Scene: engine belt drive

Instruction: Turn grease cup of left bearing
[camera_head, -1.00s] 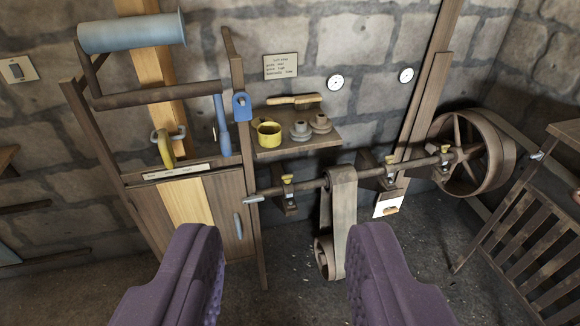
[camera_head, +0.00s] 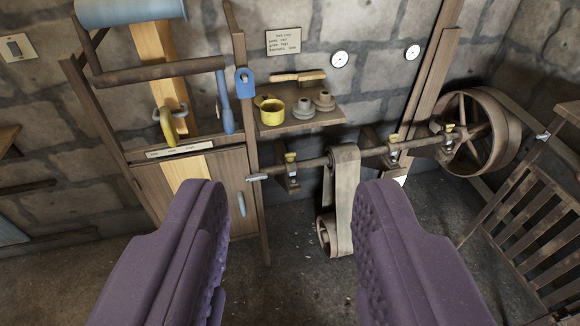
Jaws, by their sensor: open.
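The left bearing (camera_head: 292,178) carries the left part of the horizontal shaft, and a small yellow grease cup (camera_head: 290,158) stands on top of it. More yellow grease cups show on the bearings farther right, one on the middle bearing (camera_head: 393,140) and one on the right bearing (camera_head: 448,130). My gripper (camera_head: 285,230) has two purple padded fingers, wide apart and empty. It is in the foreground, well short of the left bearing, which shows in the gap above the fingertips.
A belt (camera_head: 343,200) hangs from the shaft to a lower pulley.

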